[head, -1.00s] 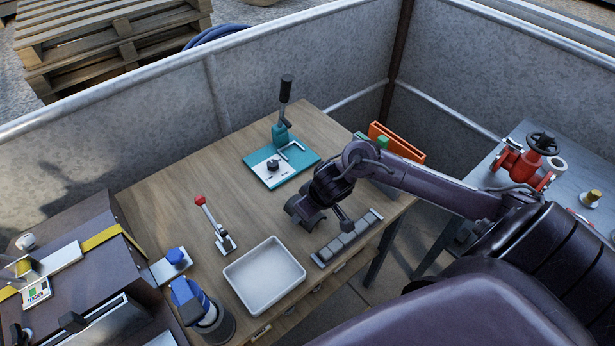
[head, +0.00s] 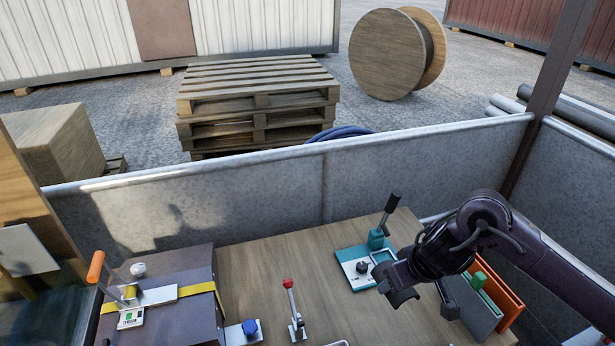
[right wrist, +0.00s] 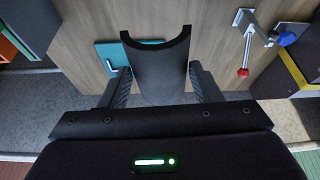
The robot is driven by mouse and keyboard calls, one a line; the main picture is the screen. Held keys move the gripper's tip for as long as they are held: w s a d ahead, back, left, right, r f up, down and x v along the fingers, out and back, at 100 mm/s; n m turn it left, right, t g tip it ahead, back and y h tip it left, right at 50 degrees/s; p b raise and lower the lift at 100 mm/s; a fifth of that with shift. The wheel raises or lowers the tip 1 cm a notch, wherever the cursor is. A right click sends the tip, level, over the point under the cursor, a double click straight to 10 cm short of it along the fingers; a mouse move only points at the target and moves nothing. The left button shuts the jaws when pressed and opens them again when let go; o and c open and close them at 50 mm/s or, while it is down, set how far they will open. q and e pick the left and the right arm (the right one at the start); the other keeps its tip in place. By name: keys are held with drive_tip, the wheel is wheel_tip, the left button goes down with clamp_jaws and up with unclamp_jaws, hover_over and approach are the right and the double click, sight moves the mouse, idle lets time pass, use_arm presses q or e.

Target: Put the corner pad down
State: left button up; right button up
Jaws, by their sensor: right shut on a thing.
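The corner pad (right wrist: 160,62) is a dark, curved piece with a concave notch at its far end. My right gripper (right wrist: 160,88) is shut on it, one finger on each side, in the right wrist view. In the head view the pad (head: 400,292) shows at the end of my right arm, beside the right gripper (head: 424,290). It is held in front of the teal plate fixture and appears above the wooden table (head: 262,262). Whether it touches anything below cannot be told. My left gripper is in neither view.
A teal fixture (head: 350,272) with a black lever stands behind the pad. Orange and grey upright panels (head: 500,296) are to its right. A red-knobbed clamp (head: 295,322) and a dark box with a yellow strap (head: 178,270) are leftward. A grey wall (head: 260,205) bounds the back.

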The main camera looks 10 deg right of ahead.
drive_tip(key=w+a+r+m+b, duration=0.1)
drive_tip(key=a+r+b, duration=0.2)
drive_tip(key=a, duration=0.6)
drive_tip(key=shift+w+a+r+m+h+b, duration=0.3)
drive_tip(key=shift+a+r+m+b, duration=0.1)
drive_tip(key=shift+r, duration=0.05)
